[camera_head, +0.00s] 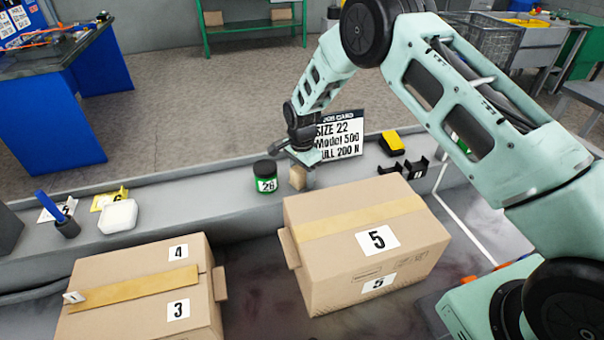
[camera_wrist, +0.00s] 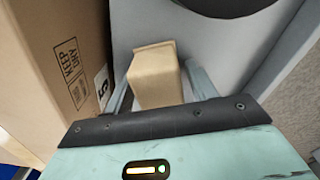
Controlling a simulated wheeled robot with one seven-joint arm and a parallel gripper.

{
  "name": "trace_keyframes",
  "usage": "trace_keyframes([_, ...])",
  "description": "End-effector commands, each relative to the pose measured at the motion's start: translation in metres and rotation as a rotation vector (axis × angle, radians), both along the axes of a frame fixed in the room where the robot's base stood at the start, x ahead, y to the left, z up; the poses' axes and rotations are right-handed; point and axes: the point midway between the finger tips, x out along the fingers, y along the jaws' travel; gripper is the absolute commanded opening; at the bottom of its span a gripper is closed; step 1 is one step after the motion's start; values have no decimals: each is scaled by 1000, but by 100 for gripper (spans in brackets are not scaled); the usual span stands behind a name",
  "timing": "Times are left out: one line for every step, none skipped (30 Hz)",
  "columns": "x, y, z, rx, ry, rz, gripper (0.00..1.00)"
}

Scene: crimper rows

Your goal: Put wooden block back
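The wooden block (camera_head: 298,177) is a small tan block on the grey ledge, right of a green jar and behind the box marked 5. I cannot tell whether its underside touches the ledge. My gripper (camera_head: 302,172) is over the block, pointing down. In the wrist view the block (camera_wrist: 155,78) lies between the two fingers of my gripper (camera_wrist: 160,82), one on each side. The fingers are very close to its sides; whether they press on it is unclear. Part of the block is hidden by the gripper.
The green-labelled jar (camera_head: 265,177) stands just left of the block. A job card (camera_head: 339,136) stands behind. A yellow item (camera_head: 392,142) and black holders (camera_head: 405,170) are to the right. Box 5 (camera_head: 350,265) and another carton (camera_head: 140,318) stand in front.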

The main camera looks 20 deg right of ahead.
Motion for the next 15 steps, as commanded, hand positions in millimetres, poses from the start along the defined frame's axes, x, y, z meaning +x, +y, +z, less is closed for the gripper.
trace_keyframes([0,0,0,0,0,0,65])
trace_keyframes([0,0,0,0,0,0,65])
trace_keyframes([0,0,0,0,0,0,65])
trace_keyframes([0,0,0,0,0,0,65])
trace_keyframes([0,0,0,0,0,0,65])
trace_keyframes([0,0,0,0,0,0,65])
trace_keyframes([0,0,0,0,0,0,65])
trace_keyframes([0,0,0,0,0,0,65])
trace_keyframes([0,0,1,0,0,0,65])
trace_keyframes([0,0,3,0,0,0,65])
trace_keyframes([0,0,5,0,0,0,65])
trace_keyframes([0,0,7,0,-1,0,65])
trace_keyframes([1,0,9,0,-2,0,65])
trace_keyframes([1,0,14,0,-3,0,65])
trace_keyframes([1,0,20,0,-2,0,65])
